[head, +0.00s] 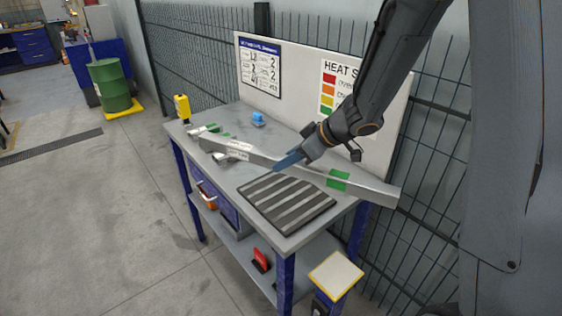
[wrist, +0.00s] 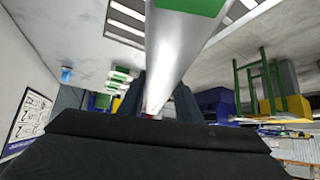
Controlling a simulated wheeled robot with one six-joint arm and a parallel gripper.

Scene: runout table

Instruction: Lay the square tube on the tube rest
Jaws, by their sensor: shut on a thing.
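The square tube (head: 268,160) is a long pale grey bar with a green band near its right end and a white label towards its left. My gripper (head: 290,160), with blue fingers, is shut on it near its middle. The tube slants across the table, and its right end reaches past the table's right edge. In the wrist view, the tube (wrist: 178,45) runs up from between my fingers (wrist: 158,100). Small white and green pieces (head: 205,130) by its left end may be the tube rest; the tube partly hides them. I cannot tell whether the tube touches them.
A dark ribbed mat (head: 287,203) lies on the grey worktable (head: 225,178) below the tube. A blue object (head: 258,119) and a yellow device (head: 182,107) stand towards the back and left. A panel with charts (head: 300,75) and a mesh fence close off the back.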

